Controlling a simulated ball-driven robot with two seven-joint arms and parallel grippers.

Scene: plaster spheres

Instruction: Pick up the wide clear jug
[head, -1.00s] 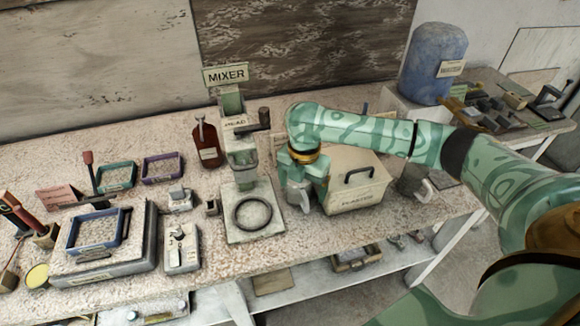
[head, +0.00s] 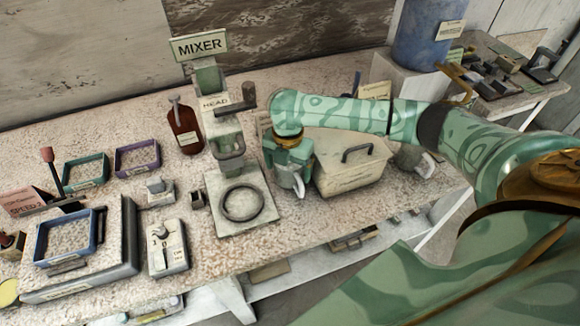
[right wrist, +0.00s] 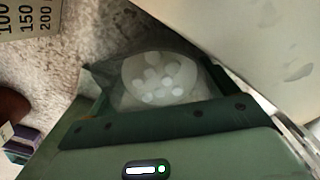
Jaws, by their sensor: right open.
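My right gripper (head: 287,172) points down just left of the lidded box, open, with its fingers at a pale jug (head: 299,184) whose handle shows below them. The gripper hides much of this jug. In the right wrist view a clear, greyish vessel (right wrist: 122,92) with several white round pieces in it shows just past the green gripper body; whether the fingers touch it I cannot tell. A second greyish jug (head: 408,158) with a pale handle stands right of the box, partly behind my arm. I cannot tell from the head view which jug is wider. My left gripper is not in view.
The lidded box (head: 345,180) stands close on the gripper's right. The mixer (head: 213,115) with its ringed base plate (head: 268,210) is close on the left. A brown bottle (head: 184,128), trays and a switch box (head: 168,248) stand farther left. The table's front edge is near.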

